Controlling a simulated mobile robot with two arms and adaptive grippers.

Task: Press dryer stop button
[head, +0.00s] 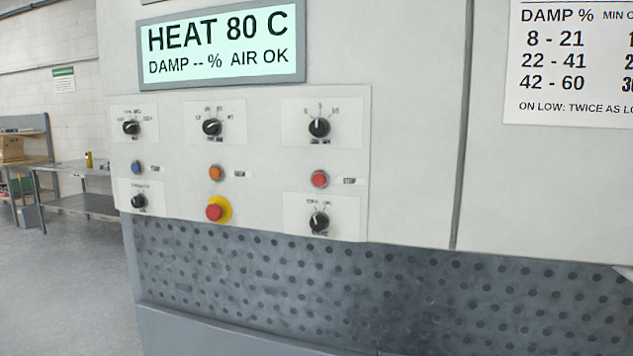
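The control panel (266,160) is on the pale front of the machine in the head view. A small round red button (320,179) sits on its right side, with a small label beside it that looks like "STOP" but is blurred. A larger red mushroom button (214,212) on a yellow ring sits lower, near the middle. An orange button (216,173) and a blue button (137,167) are further left. The display (222,45) above reads "HEAT 80 C", "DAMP -- %", "AIR OK". Neither gripper is in view.
Several black knobs surround the buttons, one (319,127) above the small red button and one (319,221) below it. A perforated grey panel (300,280) lies beneath. A damp chart (570,65) hangs at right. A metal table (85,170) stands at left beyond open floor (60,290).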

